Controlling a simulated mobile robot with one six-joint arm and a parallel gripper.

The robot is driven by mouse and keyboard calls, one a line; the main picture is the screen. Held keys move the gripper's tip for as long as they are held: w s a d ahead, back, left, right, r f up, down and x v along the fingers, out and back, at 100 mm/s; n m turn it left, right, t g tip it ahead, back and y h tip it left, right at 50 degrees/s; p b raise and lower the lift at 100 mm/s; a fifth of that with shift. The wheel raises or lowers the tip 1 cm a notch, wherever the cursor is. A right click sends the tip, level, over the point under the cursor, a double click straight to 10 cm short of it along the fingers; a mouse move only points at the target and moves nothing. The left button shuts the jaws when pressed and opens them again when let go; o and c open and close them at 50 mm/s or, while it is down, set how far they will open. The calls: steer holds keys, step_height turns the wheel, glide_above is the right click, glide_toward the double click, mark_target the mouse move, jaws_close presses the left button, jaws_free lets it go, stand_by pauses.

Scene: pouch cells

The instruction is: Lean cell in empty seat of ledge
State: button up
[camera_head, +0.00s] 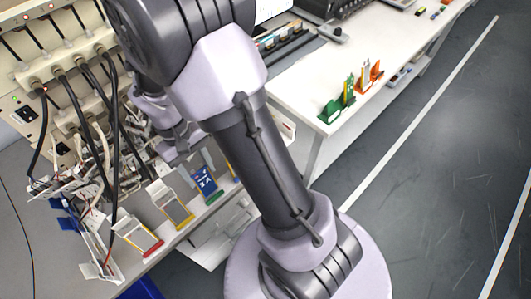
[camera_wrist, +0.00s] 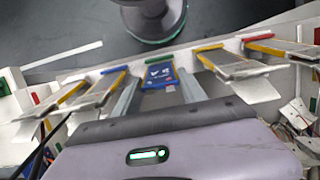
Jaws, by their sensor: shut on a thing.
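A blue pouch cell (camera_head: 206,181) with white print stands tilted at the ledge (camera_head: 172,237), with a green strip at its foot. In the wrist view the blue cell (camera_wrist: 161,75) is between the two fingers of my gripper (camera_wrist: 160,88), which is shut on it. The green strip (camera_wrist: 158,59) shows along the cell's far edge. I cannot tell whether the cell rests on the ledge. My arm hides part of the ledge in the head view.
Black cables (camera_head: 85,105) and white clips crowd the space behind the ledge. A white table (camera_head: 330,75) at the upper right bears green and orange holders (camera_head: 369,77). The grey floor (camera_head: 440,150) on the right is clear.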

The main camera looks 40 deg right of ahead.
steer(key=shift+b+x, duration=0.65)
steer(key=shift+x, duration=0.25)
steer(key=o, duration=1)
steer(key=shift+o, duration=0.5)
steer(key=shift+o, duration=0.6)
steer(key=p+v, duration=0.7)
steer(key=shift+w+r, duration=0.1)
steer(key=shift+r, duration=0.3)
step_height(320, 180, up, 4)
steer(key=p, duration=0.4)
steer(key=shift+f, duration=0.1)
